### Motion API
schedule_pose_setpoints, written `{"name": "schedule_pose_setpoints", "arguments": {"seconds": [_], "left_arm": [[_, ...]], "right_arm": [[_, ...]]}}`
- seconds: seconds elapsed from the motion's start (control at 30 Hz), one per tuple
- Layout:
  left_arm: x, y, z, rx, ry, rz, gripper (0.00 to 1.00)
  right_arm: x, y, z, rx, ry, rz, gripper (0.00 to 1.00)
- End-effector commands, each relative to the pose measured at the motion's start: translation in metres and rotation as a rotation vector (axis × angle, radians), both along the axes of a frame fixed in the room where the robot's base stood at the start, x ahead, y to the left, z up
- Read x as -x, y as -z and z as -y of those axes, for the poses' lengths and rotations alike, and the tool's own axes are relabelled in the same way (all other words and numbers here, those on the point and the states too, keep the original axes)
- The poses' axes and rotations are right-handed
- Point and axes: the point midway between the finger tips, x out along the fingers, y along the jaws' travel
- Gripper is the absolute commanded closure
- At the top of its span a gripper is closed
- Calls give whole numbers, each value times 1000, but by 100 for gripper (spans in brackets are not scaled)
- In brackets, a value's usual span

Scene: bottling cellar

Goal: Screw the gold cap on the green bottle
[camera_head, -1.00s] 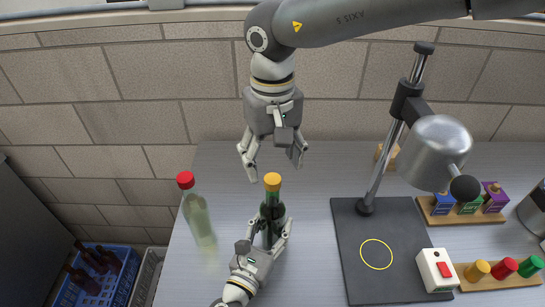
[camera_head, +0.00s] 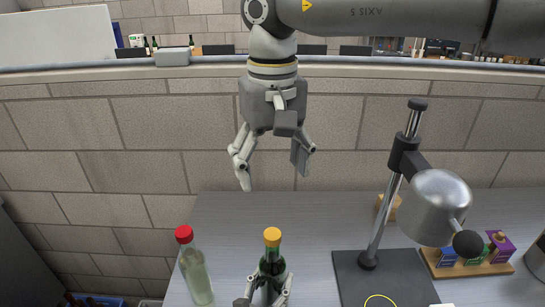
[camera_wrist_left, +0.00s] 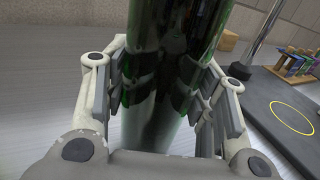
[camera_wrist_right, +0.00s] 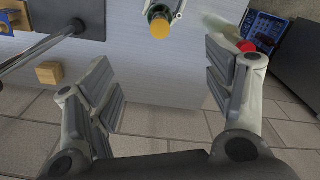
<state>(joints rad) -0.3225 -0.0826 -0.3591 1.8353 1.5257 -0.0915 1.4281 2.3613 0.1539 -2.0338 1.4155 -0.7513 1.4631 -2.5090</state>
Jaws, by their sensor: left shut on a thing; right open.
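The green bottle (camera_head: 272,264) stands upright at the front of the table. The gold cap (camera_head: 272,236) sits on top of its neck; how tightly it sits cannot be told. My left gripper (camera_head: 269,284) is shut around the bottle's body; in the left wrist view the green glass (camera_wrist_left: 170,50) fills the space between the fingers. My right gripper (camera_head: 273,180) is open and empty, pointing down above the cap and clear of it. The right wrist view shows the gold cap (camera_wrist_right: 160,26) beyond the open fingers.
A clear bottle with a red cap (camera_head: 195,275) stands left of the green bottle. A lamp-like stand (camera_head: 435,207) on a dark base (camera_head: 395,275) is at the right, with a rack of small coloured blocks (camera_head: 470,265) beside it. The table behind the bottle is clear.

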Motion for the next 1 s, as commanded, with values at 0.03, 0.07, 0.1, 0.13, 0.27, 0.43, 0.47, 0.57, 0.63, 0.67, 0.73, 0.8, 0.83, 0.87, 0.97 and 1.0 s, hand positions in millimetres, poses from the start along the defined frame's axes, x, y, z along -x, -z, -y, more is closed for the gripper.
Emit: {"name": "schedule_pose_setpoints", "arguments": {"seconds": [0.03, 0.07, 0.1, 0.13, 0.27, 0.43, 0.47, 0.57, 0.63, 0.67, 0.73, 0.8, 0.83, 0.87, 0.97, 1.0], "left_arm": [[0, 1, 0, -1, 1, -1, 100], [0, 1, 0, -1, 1, -1, 100], [0, 1, 0, -1, 1, -1, 100], [0, 1, 0, -1, 1, -1, 100], [0, 1, 0, -1, 1, -1, 100], [0, 1, 0, -1, 1, -1, 100], [0, 1, 0, -1, 1, -1, 46], [0, 0, 0, -1, 1, -1, 33], [0, 0, 0, 0, 1, -1, 24], [0, 0, 0, 0, 1, -1, 24], [0, 0, 0, 0, 0, -1, 24], [0, 0, 0, 0, 0, 0, 24], [0, 0, 0, 0, 0, 0, 24], [0, 0, 0, 0, 0, 0, 24], [0, 0, 0, 0, 0, 0, 24], [1, 0, 0, 0, 0, -1, 24]], "right_arm": [[0, -5, 0, -1, 1, 1, 25], [0, -8, 0, -1, 0, 0, 25], [0, -11, 0, -1, 0, 0, 25], [0, -12, 0, -1, 1, 0, 25], [0, -14, 0, 0, 1, -1, 25], [0, -14, 0, 0, 0, -1, 25], [0, -14, 0, 0, 0, -1, 25], [0, -14, 0, 0, 0, -1, 25], [0, -14, 0, 0, 0, -1, 25], [0, -14, 0, 0, 0, -1, 25], [0, -14, 0, 0, 0, -1, 25], [0, -14, 0, 0, 0, -1, 25], [0, -14, 0, 0, 0, -1, 25], [0, -14, 0, 0, 0, -1, 25], [0, -14, 0, 0, 0, -1, 25], [0, -14, 0, 0, 0, -1, 25]]}}
